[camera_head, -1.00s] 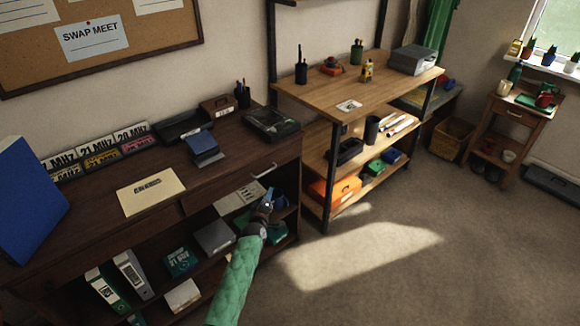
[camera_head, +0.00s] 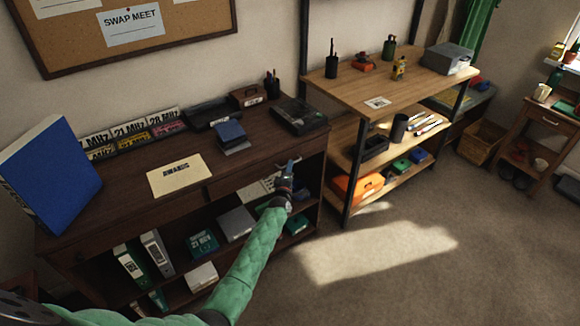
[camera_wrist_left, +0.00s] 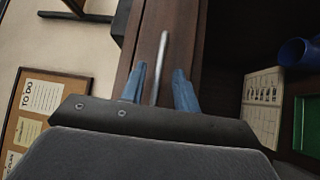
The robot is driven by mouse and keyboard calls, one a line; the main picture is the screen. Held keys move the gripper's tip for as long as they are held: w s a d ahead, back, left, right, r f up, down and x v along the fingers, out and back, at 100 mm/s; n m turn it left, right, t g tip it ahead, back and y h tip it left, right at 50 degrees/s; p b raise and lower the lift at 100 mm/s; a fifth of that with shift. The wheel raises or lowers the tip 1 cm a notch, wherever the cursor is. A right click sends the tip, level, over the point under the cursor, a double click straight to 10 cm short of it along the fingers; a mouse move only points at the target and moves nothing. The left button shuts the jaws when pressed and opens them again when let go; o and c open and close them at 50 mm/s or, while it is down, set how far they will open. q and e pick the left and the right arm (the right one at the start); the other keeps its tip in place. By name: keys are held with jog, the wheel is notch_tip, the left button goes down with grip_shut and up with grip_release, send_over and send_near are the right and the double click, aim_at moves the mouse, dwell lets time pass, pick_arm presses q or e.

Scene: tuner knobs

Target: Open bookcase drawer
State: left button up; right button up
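The dark wooden bookcase (camera_head: 120,208) stands along the wall at left. Its right-hand drawer front (camera_head: 232,184) looks flush with the body, so the drawer appears shut. The drawer's metal bar handle (camera_wrist_left: 162,62) runs between the two blue fingers in the left wrist view. My left gripper (camera_head: 288,172) is at this handle in the head view; it also shows in the left wrist view (camera_wrist_left: 159,88). Its fingers are apart on either side of the bar, with gaps visible, so it looks open around the handle. My right gripper is not in view.
Open shelves below the drawer hold binders (camera_head: 155,252) and boxes. A blue binder (camera_head: 52,172), an envelope (camera_head: 180,175) and a black device (camera_head: 300,115) are on the bookcase top. A wooden shelf unit (camera_head: 385,88) stands at right. The carpet (camera_head: 400,275) in front is clear.

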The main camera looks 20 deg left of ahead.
pick_arm(q)
jog(key=shift+w+r, duration=0.15)
jog(key=shift+w, duration=0.4)
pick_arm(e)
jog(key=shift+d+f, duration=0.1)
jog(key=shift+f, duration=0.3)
pick_arm(q)
jog(key=shift+c, duration=0.2)
grip_shut()
jog(key=shift+s, duration=0.15)
